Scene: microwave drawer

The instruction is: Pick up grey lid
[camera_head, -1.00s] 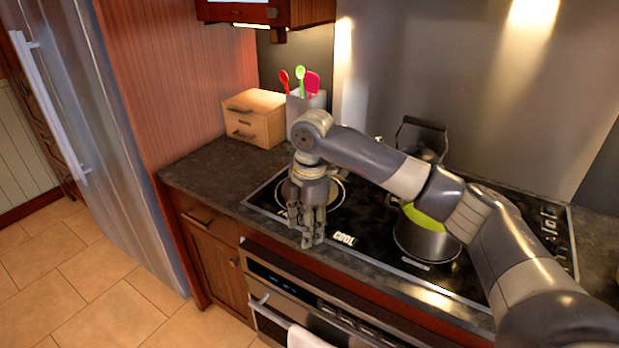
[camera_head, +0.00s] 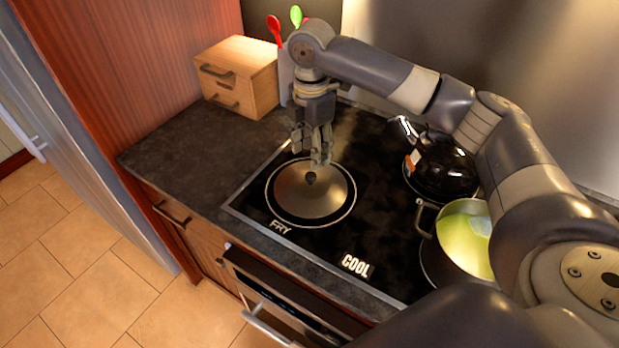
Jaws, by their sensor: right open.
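The grey lid (camera_head: 306,200) is a round metal dome with a small dark knob. It lies inside the left burner ring of the black cooktop (camera_head: 300,240), above the word FRY. My right gripper (camera_head: 314,158) points downward, open and empty, over the far part of the lid, just behind the knob in the picture. I cannot tell whether the fingertips touch the lid. My left gripper is not in view.
A pot (camera_head: 462,240) with yellow-green contents stands at the right, below my right arm. A black kettle (camera_head: 440,165) is behind it. A wooden drawer box (camera_head: 237,77) stands at the back left. The left counter (camera_head: 190,140) is clear.

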